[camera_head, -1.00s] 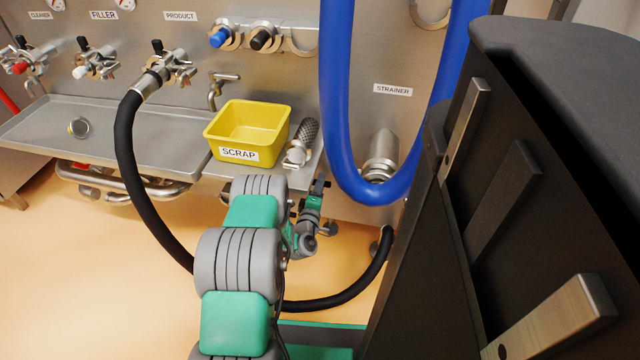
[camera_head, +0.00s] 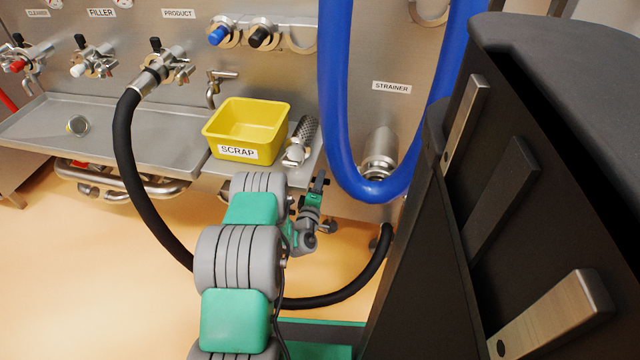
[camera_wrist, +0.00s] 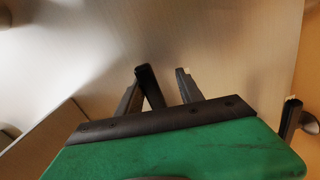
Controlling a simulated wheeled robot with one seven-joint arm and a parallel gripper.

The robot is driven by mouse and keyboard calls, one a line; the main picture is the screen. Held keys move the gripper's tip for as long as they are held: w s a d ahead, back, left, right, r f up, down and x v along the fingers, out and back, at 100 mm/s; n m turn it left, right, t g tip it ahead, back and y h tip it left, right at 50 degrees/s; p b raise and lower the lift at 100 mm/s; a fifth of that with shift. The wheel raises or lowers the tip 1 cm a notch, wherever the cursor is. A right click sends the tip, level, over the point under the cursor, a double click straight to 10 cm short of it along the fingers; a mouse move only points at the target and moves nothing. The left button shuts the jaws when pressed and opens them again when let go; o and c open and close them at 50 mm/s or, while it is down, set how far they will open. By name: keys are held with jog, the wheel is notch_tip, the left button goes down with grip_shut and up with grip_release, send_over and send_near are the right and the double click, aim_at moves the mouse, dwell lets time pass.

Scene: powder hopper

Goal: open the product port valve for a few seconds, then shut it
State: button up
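The PRODUCT label (camera_head: 178,13) is on the steel panel at upper left in the head view. The product port valve (camera_head: 155,44) below it has a small black upright handle, with metal clamp parts beside it. A black hose (camera_head: 125,150) is joined to this port by a metal end fitting. My gripper (camera_head: 319,183) is low in front of the panel, right of and well below the valve, apart from it. In the wrist view my gripper (camera_wrist: 166,76) has its fingers apart with nothing seen between them. The valve is not recognisable in the wrist view.
A blue hose (camera_head: 335,110) hangs at right. A black cabinet (camera_head: 540,190) fills the right side. The black hose loops across the floor behind my arm.

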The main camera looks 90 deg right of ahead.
jog(key=w+a, duration=0.1)
jog(key=a, duration=0.6)
jog(key=shift+w+a+p, duration=0.15)
jog(key=shift+a+p, duration=0.2)
jog(key=shift+p, duration=0.05)
jog(key=shift+w, duration=0.1)
